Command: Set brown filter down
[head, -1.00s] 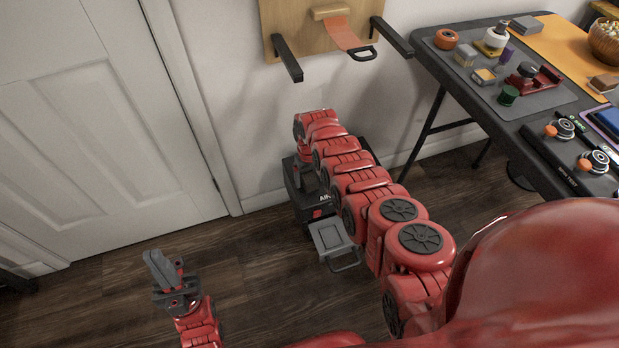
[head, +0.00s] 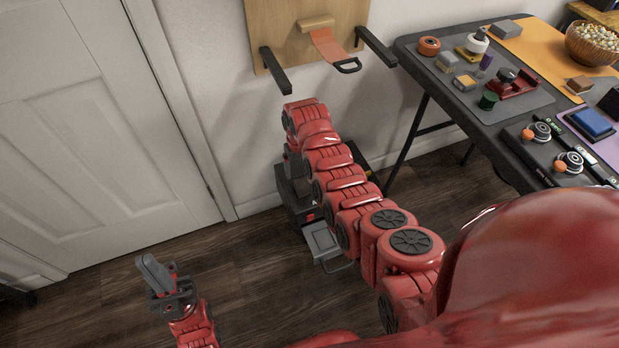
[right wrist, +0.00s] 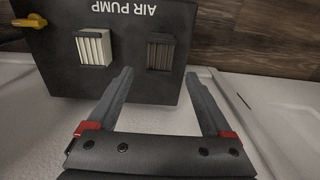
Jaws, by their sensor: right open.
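In the right wrist view, the brown filter (right wrist: 161,53), a dark ribbed block, sits in the right-hand slot on the face of the black air pump (right wrist: 128,77). A cream ribbed filter (right wrist: 93,48) sits in the other slot. My right gripper (right wrist: 159,77) is open and empty, its two fingers apart, with the brown filter in line with the gap between them. In the head view, the air pump (head: 296,208) stands on the floor, partly hidden behind my right arm, which also hides the right gripper. My left gripper (head: 158,272) is low at the left, away from the pump.
A table (head: 440,88) with tools stands to the right, a wooden wall board (head: 280,25) above.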

